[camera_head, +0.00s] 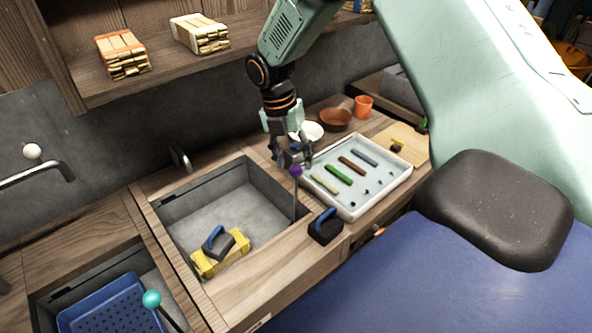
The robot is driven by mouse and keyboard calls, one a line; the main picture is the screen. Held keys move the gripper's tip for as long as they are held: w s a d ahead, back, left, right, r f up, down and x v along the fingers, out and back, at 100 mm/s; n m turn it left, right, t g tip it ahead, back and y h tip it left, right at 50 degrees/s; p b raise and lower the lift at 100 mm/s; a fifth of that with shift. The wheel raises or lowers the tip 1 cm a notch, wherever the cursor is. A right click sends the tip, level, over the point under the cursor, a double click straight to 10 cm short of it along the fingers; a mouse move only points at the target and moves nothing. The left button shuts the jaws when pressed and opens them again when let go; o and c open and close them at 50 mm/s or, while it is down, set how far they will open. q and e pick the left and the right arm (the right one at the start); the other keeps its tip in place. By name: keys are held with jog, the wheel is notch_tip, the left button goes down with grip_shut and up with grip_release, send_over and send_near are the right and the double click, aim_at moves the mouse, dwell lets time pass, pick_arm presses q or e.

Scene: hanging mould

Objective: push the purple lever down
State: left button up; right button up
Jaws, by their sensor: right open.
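The purple lever shows as a purple ball knob (296,170) on a thin grey rod that stands upright at the right edge of the grey basin (215,195). My right gripper (290,158) comes down from above and points downward. Its fingertips are right by the knob, at its upper side. I cannot tell whether they touch it. The gripper is open, with nothing seen between its fingers. My left gripper is not in view.
A white tray (352,211) with coloured sticks lies right of the lever. A black block with a blue handle (325,226) stands near the front edge. A yellow mould (222,258) is in the basin. A teal-knobbed lever (152,299) and blue crate (100,308) are at lower left.

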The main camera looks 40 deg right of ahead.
aim_at(295, 165)
jog(key=shift+s+d+f, duration=0.1)
jog(key=shift+s+f, duration=0.05)
jog(key=shift+f, duration=0.9)
jog(key=shift+s+d+f, duration=0.1)
jog(key=shift+s+f, duration=0.05)
jog(key=shift+f, duration=0.9)
grip_shut()
